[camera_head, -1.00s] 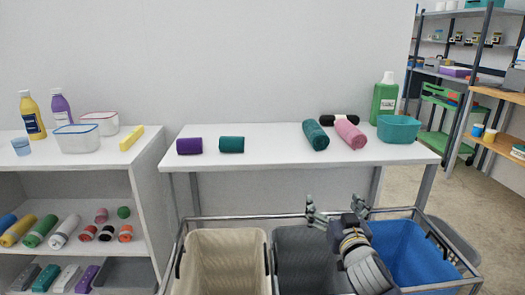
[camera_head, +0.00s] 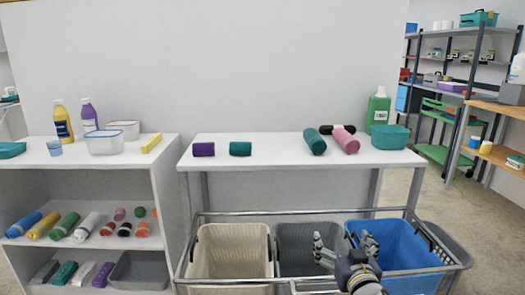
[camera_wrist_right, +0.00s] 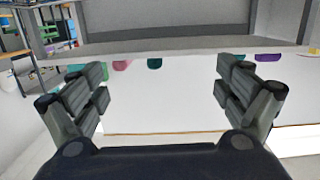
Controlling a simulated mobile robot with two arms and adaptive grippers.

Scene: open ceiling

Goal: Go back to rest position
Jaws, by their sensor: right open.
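My right gripper (camera_head: 343,243) is open and empty, low in the head view, above the cart of bins. It stands in front of the grey bin (camera_head: 300,240) and the blue bin (camera_head: 415,245). In the right wrist view the two fingers of the right gripper (camera_wrist_right: 163,80) are spread wide with nothing between them. That view looks upside down, with the table and rolled towels beyond the fingers. My left gripper is in neither view.
The cart rail (camera_head: 232,214) and a beige bin (camera_head: 232,252) are close in front. Behind is a white table (camera_head: 270,143) with rolled towels, a green bottle (camera_head: 378,108) and a teal tub (camera_head: 390,136). A shelf unit (camera_head: 95,169) is at left. Floor is clear at right.

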